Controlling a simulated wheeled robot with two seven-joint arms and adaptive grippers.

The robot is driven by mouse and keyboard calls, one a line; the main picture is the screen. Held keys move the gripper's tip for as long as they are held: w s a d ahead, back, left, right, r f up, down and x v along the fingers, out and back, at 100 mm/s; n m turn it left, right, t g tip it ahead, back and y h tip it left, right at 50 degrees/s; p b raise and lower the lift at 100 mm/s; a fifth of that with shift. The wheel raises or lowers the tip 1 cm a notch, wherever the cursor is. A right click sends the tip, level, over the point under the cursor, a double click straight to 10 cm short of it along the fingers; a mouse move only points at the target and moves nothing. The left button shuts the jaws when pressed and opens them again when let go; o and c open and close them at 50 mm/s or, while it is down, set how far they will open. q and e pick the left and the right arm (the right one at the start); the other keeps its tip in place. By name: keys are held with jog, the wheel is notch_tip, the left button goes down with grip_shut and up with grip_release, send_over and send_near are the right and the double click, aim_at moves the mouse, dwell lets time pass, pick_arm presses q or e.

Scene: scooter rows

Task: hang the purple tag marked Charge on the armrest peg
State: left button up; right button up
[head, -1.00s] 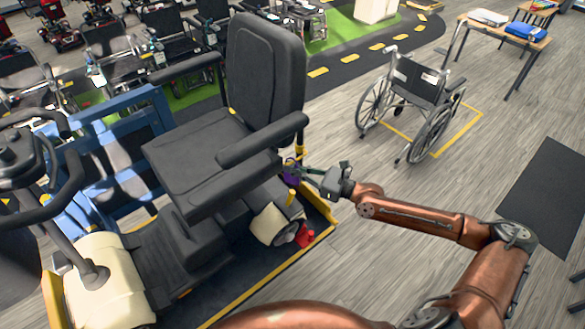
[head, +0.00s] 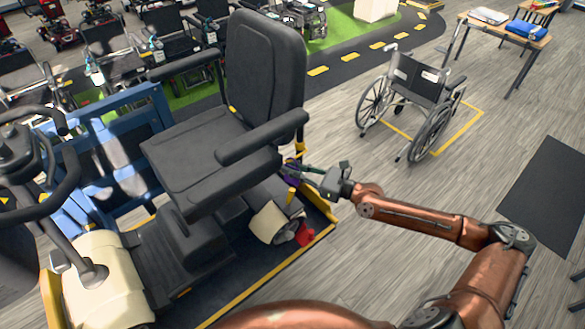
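My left gripper is out of view.
The scooter seat (head: 207,160) stands close left of my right gripper. A cream wheel cover (head: 268,222) and a red part (head: 305,236) are below. A wheelchair (head: 415,95) stands behind to the right. The floor between is clear.

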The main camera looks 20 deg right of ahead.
jog(key=shift+o, duration=1.1)
jog(key=shift+s+d+f, duration=0.1)
jog(key=shift+s+d, duration=0.35)
jog(key=shift+d, duration=0.1)
jog(key=v, duration=0.6)
jog(key=shift+s, duration=0.1)
